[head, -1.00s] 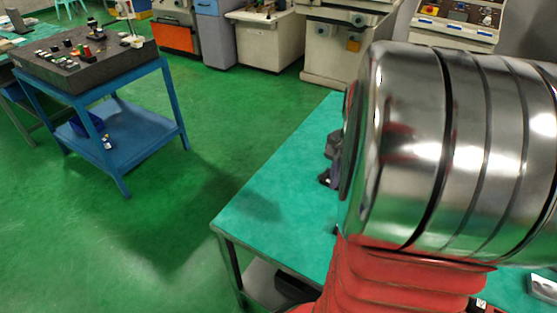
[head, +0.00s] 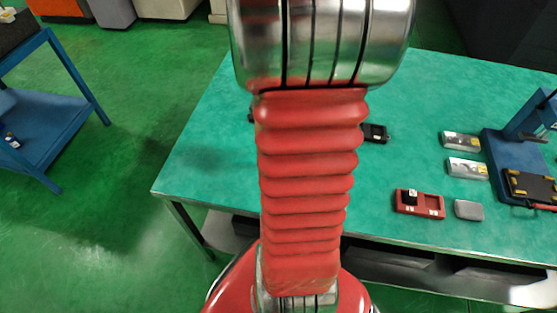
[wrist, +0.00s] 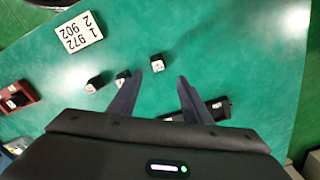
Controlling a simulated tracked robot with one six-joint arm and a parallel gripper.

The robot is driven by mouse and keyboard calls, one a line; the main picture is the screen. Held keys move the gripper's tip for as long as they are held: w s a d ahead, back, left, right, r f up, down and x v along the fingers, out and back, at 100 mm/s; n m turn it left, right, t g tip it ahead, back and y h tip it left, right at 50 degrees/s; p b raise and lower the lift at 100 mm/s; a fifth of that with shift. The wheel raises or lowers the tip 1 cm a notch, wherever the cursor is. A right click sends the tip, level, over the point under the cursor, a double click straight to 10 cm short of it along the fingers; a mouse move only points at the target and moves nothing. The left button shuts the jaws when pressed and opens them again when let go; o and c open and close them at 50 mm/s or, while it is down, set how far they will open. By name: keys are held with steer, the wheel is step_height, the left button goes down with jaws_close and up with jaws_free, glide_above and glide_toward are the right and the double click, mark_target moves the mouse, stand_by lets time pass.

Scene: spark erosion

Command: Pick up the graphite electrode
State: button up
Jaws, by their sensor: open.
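Several small dark blocks with white labelled faces, which look like graphite electrodes, lie on the green table in the wrist view. One block (wrist: 157,62) is just beyond the gap between my fingertips. A third block (wrist: 93,84) is farther left. The labels are too small to read. My gripper (wrist: 160,76) is open and empty above the table; it is hidden behind my arm in the head view. A white card (wrist: 80,33) with printed numbers lies beyond the blocks.
A red holder (head: 420,203) with a dark block in it stands near the front edge, beside a grey box (head: 469,209). Two clear cases (head: 460,141) and a blue stand (head: 503,150) are to the right. A long black object (wrist: 212,108) lies partly behind the right finger.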

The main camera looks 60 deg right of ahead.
steer(key=shift+f, duration=1.35)
steer(key=shift+s+f, duration=0.15)
steer(key=shift+f, duration=1.15)
steer(key=shift+s+f, duration=0.1)
steer(key=shift+f, duration=1.15)
steer(key=shift+a, duration=0.1)
jaws_close()
steer(key=shift+r, duration=0.1)
